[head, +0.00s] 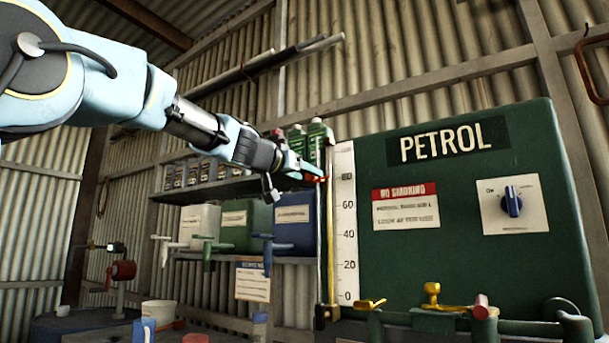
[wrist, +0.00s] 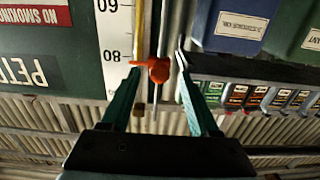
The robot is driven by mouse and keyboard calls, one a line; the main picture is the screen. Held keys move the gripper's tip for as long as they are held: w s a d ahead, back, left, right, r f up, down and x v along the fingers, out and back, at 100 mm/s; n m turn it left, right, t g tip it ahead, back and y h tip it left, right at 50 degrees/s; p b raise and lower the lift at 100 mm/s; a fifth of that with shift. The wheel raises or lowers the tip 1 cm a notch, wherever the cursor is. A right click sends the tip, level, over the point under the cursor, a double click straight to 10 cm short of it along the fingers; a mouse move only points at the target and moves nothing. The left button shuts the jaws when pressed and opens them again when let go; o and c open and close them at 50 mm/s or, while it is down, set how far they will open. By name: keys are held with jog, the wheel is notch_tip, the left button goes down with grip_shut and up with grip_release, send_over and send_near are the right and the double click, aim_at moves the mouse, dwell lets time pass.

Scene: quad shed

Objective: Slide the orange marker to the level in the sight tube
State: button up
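The orange marker (head: 316,178) sits on a thin upright rod beside the sight tube (head: 330,240), close to the 80 mark of the white scale (head: 346,220). My gripper (head: 312,172) is at the marker, reaching in from the left. In the wrist view, which is upside down, the orange marker (wrist: 157,69) lies between my two fingertips (wrist: 158,68). The fingers are apart, with a visible gap on the right-hand side. The tube (wrist: 138,30) looks yellowish along much of its length; I cannot make out the liquid's top edge clearly.
The green petrol tank (head: 470,230) with a blue knob (head: 511,201) stands right of the scale. Taps and pipes (head: 430,318) run below the tank.

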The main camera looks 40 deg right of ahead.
jog(key=b+v, duration=0.5)
jog(key=v, duration=0.5)
jog(key=shift+a+b, duration=0.35)
jog(key=shift+a, duration=0.05)
